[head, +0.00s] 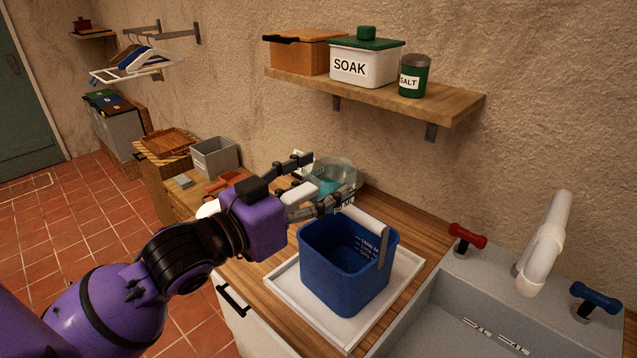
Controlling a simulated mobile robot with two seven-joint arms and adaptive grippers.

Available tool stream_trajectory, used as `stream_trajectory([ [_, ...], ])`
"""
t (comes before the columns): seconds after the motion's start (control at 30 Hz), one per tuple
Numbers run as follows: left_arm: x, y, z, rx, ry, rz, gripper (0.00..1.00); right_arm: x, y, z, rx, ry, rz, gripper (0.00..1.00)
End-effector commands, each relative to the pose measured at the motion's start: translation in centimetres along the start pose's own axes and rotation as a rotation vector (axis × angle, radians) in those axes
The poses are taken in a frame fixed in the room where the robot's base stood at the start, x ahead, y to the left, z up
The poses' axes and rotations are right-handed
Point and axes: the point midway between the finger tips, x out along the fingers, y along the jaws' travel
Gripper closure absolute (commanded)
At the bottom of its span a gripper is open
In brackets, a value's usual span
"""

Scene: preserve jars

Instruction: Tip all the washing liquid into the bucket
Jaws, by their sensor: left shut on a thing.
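The blue bucket (330,280) stands upright on a white tray (402,288) on the wooden counter. Its light bar handle (366,222) lies at the rim, and faint pale markings show on its inner wall. My left gripper (325,178) is just behind and left of the bucket, shut on a clear container (343,168) with teal liquid (323,188) in it. The fingers hide much of the container, so its tilt and its base are hard to tell. No stream of liquid shows. My right gripper is out of view.
A grey sink (440,312) with a white spout (545,245), red tap (467,236) and blue tap (592,298) lies right of the tray. A grey bin (215,158) stands left. A wall shelf (450,108) holds a SOAK tin (362,66) and others overhead.

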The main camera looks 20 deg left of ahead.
Motion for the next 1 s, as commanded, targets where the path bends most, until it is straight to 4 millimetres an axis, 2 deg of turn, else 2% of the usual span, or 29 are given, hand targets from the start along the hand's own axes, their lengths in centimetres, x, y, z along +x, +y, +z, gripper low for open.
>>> stream_trajectory([
  [0.23,-0.1,0.0,-0.5,0.002,0.007,0.000,0.70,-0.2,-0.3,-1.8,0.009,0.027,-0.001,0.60],
  [0.57,-0.2,0.0,2.6,0.003,-0.107,0.001,0.70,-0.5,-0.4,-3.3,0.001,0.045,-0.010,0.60],
  [0.63,-0.2,0.0,3.2,0.003,-0.128,0.001,0.70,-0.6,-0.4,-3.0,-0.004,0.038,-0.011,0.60],
  [0.8,-0.1,0.0,3.3,0.003,-0.138,0.002,0.70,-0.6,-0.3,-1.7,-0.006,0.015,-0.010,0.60],
  [0.9,-0.2,0.0,3.0,0.014,-0.262,0.002,0.70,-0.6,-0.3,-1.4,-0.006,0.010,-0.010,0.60],
  [1.0,-0.2,0.0,3.1,0.004,-0.313,0.002,0.70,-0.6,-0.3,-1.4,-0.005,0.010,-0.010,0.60],
])
